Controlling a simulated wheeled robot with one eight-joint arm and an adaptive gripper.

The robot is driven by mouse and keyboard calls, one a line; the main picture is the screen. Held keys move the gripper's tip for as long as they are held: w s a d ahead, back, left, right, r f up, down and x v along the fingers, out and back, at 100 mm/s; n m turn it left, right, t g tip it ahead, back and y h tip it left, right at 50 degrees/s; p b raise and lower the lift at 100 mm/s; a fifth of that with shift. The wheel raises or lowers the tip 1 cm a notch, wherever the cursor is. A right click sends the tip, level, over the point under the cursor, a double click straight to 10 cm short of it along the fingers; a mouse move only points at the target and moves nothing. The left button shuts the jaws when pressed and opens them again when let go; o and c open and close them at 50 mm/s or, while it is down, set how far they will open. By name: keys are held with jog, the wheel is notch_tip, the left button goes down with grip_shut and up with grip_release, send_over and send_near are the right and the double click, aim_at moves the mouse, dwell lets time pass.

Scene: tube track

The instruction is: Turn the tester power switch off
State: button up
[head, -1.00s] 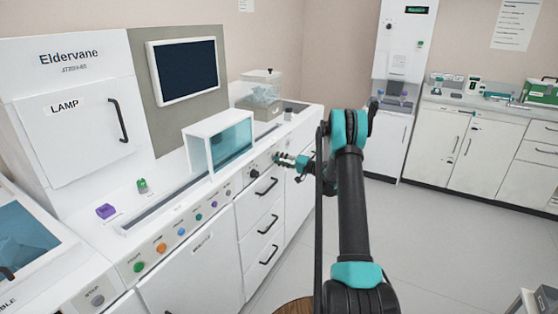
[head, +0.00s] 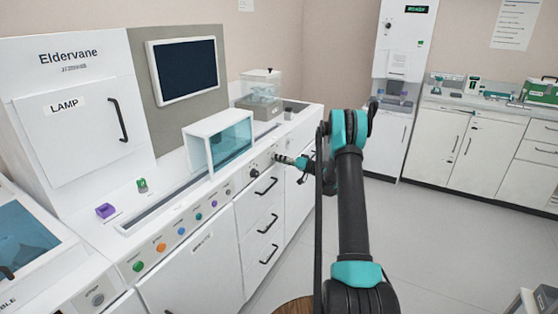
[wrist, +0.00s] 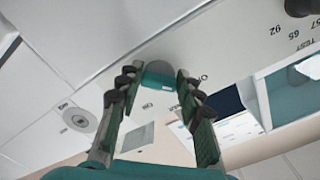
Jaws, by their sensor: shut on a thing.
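The tester's power switch shows in the wrist view as a small teal toggle (wrist: 158,74) on a round grey base, on the white panel. Part of a printed label beside it reads like "OF". My gripper (head: 280,158) is at the front panel of the long white bench, below the glass-sided box. In the wrist view my gripper (wrist: 155,80) has its dark ribbed fingers on either side of the switch, shut on it. In the head view the fingers hide the switch. I cannot tell which way it is set.
A black knob (head: 254,172) and several coloured buttons line the panel to the left. Drawers with black handles (head: 267,187) lie below. The glass-sided box (head: 218,140) stands above on the bench. A dark dial (wrist: 302,7) with numbers is near the switch.

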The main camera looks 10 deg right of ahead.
jog(key=shift+f, duration=0.1)
jog(key=o, duration=1.2)
jog(key=shift+c, duration=0.2)
jog(key=shift+d, duration=0.1)
jog(key=v, duration=1.2)
